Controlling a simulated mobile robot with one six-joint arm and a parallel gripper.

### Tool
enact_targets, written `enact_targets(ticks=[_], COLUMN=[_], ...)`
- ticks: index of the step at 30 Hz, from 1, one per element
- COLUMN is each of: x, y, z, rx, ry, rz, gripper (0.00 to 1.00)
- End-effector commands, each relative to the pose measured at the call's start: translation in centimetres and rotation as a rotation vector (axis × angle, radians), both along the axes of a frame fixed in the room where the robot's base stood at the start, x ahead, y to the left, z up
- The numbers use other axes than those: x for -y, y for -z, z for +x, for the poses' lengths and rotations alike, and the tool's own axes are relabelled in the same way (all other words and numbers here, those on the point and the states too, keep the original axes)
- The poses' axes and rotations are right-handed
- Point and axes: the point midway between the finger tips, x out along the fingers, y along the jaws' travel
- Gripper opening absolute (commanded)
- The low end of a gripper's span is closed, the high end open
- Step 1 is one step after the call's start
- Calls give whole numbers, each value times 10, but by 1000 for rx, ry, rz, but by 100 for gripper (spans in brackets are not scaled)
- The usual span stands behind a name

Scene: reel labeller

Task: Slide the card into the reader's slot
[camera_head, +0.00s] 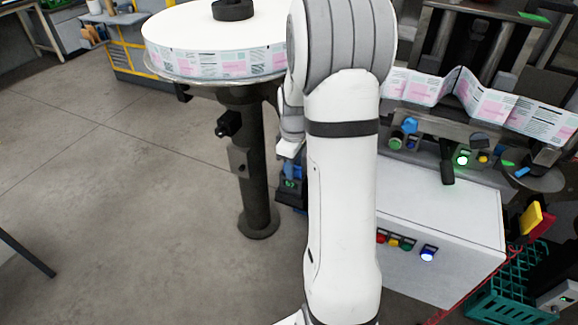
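My white arm fills the middle of the head view, and its wrist shows just left of the upper link. A dark part with blue and a small green light (290,185) sits below the wrist, partly behind my arm. I cannot tell whether it is my gripper or a device behind it. My fingertips cannot be made out. No card can be clearly identified. A grey box with a small green light (562,298) is at the lower right edge. I cannot tell whether it is the reader, and no slot is discernible.
A large label reel (215,60) stands on a dark post (252,170) at left. The labeller (440,220) with lit buttons and a printed label strip (480,100) is at right. A green crate (510,285) is at lower right.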

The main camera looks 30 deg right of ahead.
Motion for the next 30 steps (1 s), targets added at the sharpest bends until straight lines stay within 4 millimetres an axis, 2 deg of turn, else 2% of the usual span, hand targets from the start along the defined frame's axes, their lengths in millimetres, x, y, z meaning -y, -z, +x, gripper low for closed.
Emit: enact_targets(ticks=[7,15,19,24,30], x=[0,0,0,0,0], y=[-8,-53,-70,-78,-78], z=[0,0,0,-1,-1], rx=[2,3,2,1,0], ry=[0,0,0,0,0], rz=[-1,-1,-1,-1,0], gripper=[37,37,37,37,37])
